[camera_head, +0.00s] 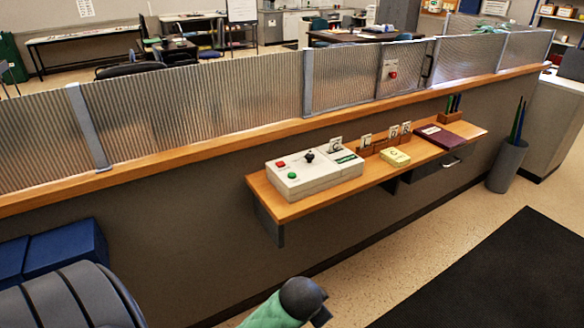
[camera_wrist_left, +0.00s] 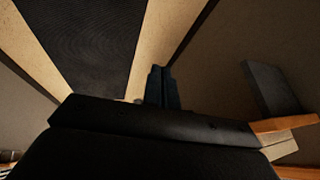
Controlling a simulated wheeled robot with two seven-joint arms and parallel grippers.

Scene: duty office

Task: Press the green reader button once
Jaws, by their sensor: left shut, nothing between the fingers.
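The green reader button (camera_head: 292,175) is on the sloping top of a white reader box (camera_head: 310,187). A red button (camera_head: 281,164) and a black knob (camera_head: 309,156) are on the same box. The box stands at the left end of a wooden wall shelf (camera_head: 266,190). My left gripper (camera_wrist_left: 160,75) shows in the left wrist view as two dark fingers close together, shut and empty. The shelf edge (camera_wrist_left: 283,125) and its grey bracket (camera_wrist_left: 272,88) are at the right of that view, apart from the fingers. My right gripper is not in view.
A ribbed, clear screen (camera_head: 210,97) rises behind the wooden ledge. A bin with sticks (camera_head: 507,165) stands right. A dark mat (camera_head: 500,275) covers open floor.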

